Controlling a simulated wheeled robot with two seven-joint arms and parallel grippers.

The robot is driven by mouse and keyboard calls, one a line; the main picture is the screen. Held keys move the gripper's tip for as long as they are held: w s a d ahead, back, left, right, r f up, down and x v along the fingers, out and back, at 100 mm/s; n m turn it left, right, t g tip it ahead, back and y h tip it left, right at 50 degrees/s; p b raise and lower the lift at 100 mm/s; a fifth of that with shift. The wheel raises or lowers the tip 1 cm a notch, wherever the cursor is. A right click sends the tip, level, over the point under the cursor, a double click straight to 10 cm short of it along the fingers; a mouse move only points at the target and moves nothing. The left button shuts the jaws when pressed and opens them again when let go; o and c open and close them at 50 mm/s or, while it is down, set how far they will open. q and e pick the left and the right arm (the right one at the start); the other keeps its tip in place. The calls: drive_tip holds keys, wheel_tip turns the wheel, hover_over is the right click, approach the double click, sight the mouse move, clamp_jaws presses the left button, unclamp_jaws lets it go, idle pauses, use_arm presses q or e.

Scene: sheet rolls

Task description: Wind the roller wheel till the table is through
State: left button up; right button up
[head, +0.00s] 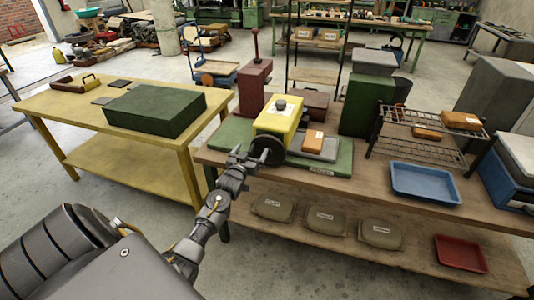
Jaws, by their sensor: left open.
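A small machine with a yellow housing (280,118) stands on a green base (330,158) on the wooden bench. A black wheel (268,150) is on its front left side, facing me. A flat grey plate (319,147) lies to the right of the housing, with an orange-brown block (313,140) on it. I cannot tell how far any table runs under the housing. My left gripper (241,155) is open, at the left edge of the wheel. I cannot tell whether its fingers touch the rim. My right gripper is not in view.
A red-brown vise-like press (254,88) stands behind the machine. A wire rack (425,135) and a blue tray (425,182) are to the right. A yellow table (60,108) with a green block (155,108) stands left, across a gap. Labelled bags (325,219) lie on the lower shelf.

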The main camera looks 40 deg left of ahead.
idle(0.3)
use_arm(q)
drive_tip(key=shift+s, duration=0.2)
drive_tip(key=p+v, duration=0.5)
drive_tip(key=v, duration=0.3)
drive_tip(key=shift+s+d, duration=0.2)
drive_tip(key=shift+s, duration=0.05)
